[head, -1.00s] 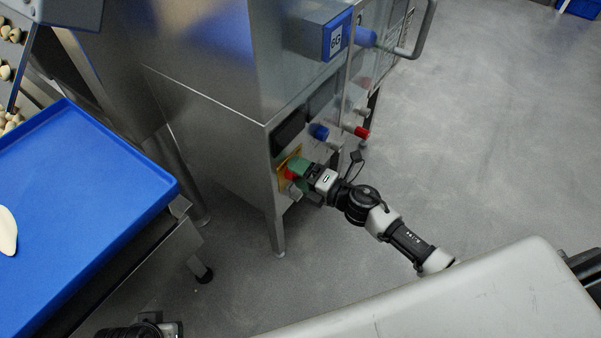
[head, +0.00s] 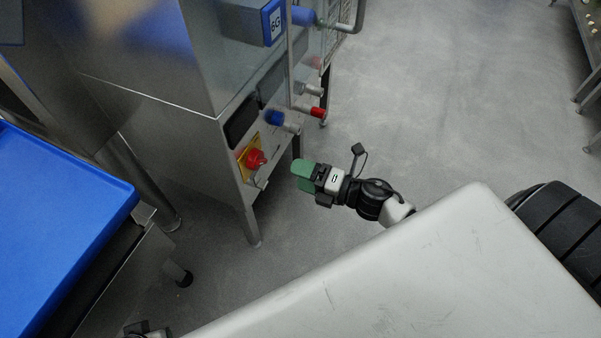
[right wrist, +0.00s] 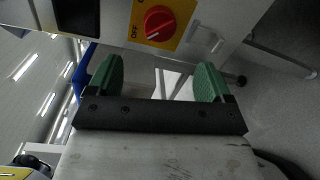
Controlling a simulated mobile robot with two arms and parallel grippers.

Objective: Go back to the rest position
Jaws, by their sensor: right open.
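My right gripper (head: 300,176) is open and empty, with green fingertips. In the head view it hangs in free space to the right of the steel machine's red rotary switch (head: 255,159), clear of it. In the right wrist view the two green fingers of the gripper (right wrist: 160,80) are spread wide with nothing between them. The red switch (right wrist: 159,22) on its yellow plate shows beyond them, near the top, with OFF written beside it. Only a small part of my left arm shows at the bottom edge of the head view, and its gripper is not visible.
The steel machine (head: 150,50) has blue (head: 275,118) and red (head: 314,112) handled valves on its front. A blue tray (head: 70,190) on a steel table stands at the left. The floor (head: 420,100) to the right of the machine is clear.

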